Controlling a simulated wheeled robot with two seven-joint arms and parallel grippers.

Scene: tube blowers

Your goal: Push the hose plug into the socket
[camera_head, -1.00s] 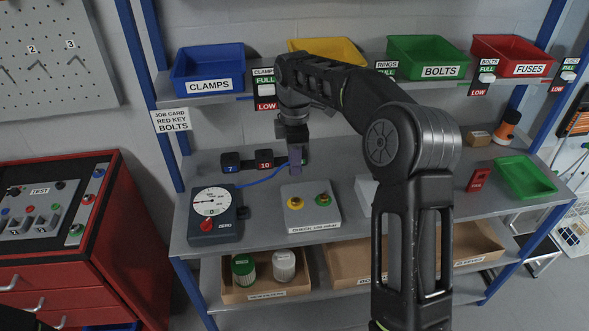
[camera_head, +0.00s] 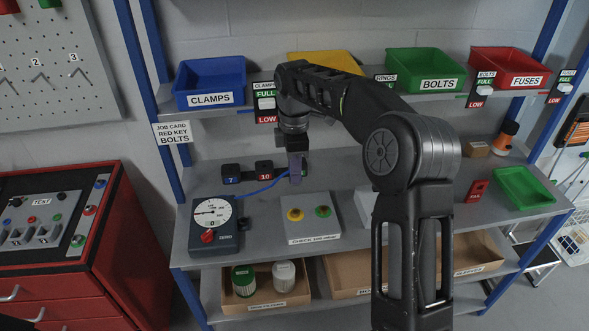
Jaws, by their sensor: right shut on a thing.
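My right gripper (camera_head: 297,177) hangs above the shelf, behind the check box (camera_head: 314,231), with its fingers pointing down. It is shut at the end of a thin blue hose (camera_head: 262,187), which runs from the gauge unit (camera_head: 215,233). The hose plug itself is largely hidden by the fingers. Black blocks marked 7 (camera_head: 231,174) and 10 (camera_head: 264,167) stand to the left of the gripper; a further dark block is mostly hidden behind it. I cannot tell which part is the socket, nor whether the plug touches it. My left gripper is not in view.
The check box carries a yellow knob (camera_head: 294,214) and a green knob (camera_head: 323,211). A blue bin (camera_head: 183,100) and other bins line the upper shelf. My right arm hides part of the right side. A red cabinet (camera_head: 75,260) stands at left.

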